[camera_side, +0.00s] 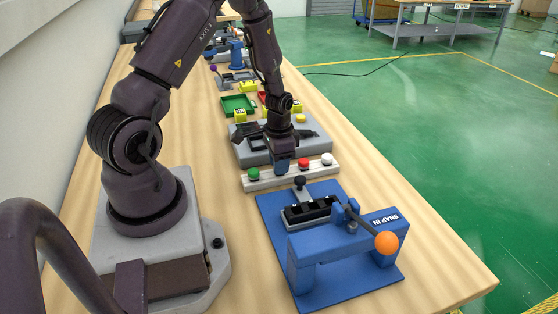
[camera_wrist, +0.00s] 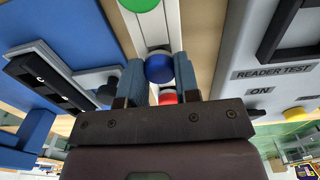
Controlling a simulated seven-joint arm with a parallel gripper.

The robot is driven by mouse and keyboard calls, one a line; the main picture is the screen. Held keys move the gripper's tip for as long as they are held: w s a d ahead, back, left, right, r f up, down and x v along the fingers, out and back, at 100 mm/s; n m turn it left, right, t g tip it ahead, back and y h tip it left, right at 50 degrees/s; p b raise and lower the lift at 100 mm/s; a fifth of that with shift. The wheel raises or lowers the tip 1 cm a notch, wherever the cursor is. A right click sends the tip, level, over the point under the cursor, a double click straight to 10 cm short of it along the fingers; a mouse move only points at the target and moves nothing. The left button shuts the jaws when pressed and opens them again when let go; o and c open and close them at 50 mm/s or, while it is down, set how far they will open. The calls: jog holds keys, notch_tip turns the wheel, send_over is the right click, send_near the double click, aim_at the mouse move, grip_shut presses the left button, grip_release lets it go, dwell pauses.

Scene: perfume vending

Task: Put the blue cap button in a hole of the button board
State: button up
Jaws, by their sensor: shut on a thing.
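The blue cap button (camera_wrist: 159,68) is between the two blue fingers of my gripper (camera_wrist: 160,76) in the wrist view, and the gripper is shut on it. In the side view my gripper (camera_side: 283,167) points down over the pale button board (camera_side: 267,182), between the green button (camera_side: 253,174) and the red button (camera_side: 304,163). A white button (camera_side: 327,159) is at the board's right end. The fingers hide the blue cap in the side view. I cannot tell whether it is seated in a hole or just above it. The board also shows in the wrist view (camera_wrist: 151,30).
The blue snap-in press (camera_side: 345,245) with an orange knob (camera_side: 386,243) stands close in front of the board. A grey reader panel (camera_side: 316,141) lies close behind it. Bare wooden table (camera_side: 430,260) is free at the right front.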

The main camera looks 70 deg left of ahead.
jog(key=shift+f, duration=0.2)
dwell(0.3)
jog(key=o, duration=1.4)
jog(key=shift+o, duration=0.2)
jog(key=shift+r, duration=3.5)
